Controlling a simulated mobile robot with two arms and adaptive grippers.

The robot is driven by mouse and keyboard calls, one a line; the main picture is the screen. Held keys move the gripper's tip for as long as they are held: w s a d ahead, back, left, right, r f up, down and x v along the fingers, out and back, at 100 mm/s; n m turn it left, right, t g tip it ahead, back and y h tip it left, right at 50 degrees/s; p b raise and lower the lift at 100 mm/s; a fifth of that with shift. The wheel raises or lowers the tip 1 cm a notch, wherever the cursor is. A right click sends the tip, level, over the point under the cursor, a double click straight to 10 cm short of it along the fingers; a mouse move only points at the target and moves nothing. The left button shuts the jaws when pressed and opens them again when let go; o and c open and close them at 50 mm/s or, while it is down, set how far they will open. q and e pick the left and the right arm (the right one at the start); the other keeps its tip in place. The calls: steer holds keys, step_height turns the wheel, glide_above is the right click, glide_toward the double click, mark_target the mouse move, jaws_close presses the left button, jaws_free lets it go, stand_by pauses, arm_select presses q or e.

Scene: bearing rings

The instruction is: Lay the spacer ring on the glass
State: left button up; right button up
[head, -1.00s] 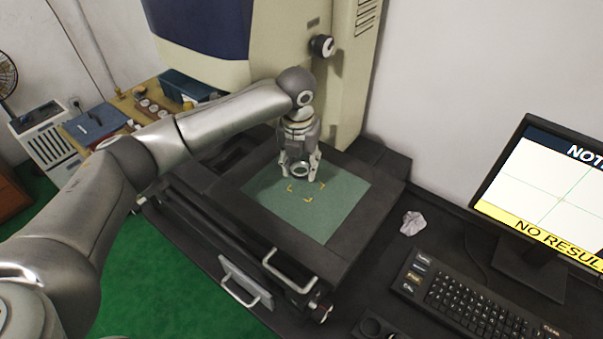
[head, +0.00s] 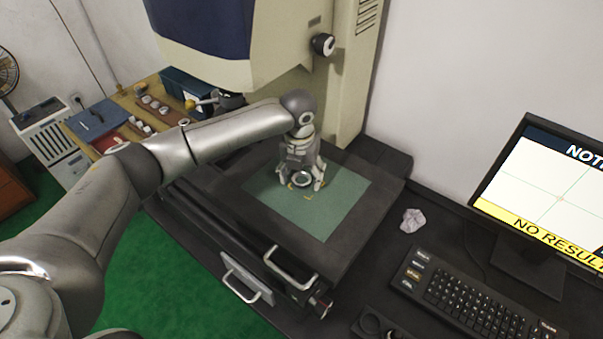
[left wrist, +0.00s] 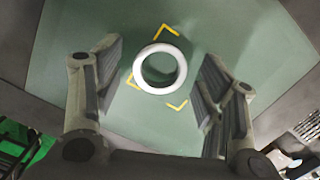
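The spacer ring, a pale metallic ring (left wrist: 160,90), appears flat over the green glass (head: 337,213), within and partly across the yellow corner marks (left wrist: 177,105). My left gripper (head: 302,183) is low over the glass with its fingers spread on either side of the ring. In the left wrist view, a gap shows between each finger and the ring, so the gripper is open. The ring's underside is hidden, but it seems to rest on the glass. My right gripper is not in view.
The dark stage (head: 350,248) frames the glass, with the cream measuring machine (head: 285,50) overhead. A keyboard (head: 470,305), monitor (head: 550,190) and crumpled paper (head: 413,221) are on the right. A wooden bench (head: 125,103) with small parts stands at the back left.

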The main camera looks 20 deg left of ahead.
mark_target(300, 183)
arm_select(q)
steer(key=shift+r, duration=0.45)
step_height(300, 183, up, 11)
steer(key=s+b, duration=0.1)
steer(key=b, duration=0.1)
steer(key=shift+s+r, duration=0.2)
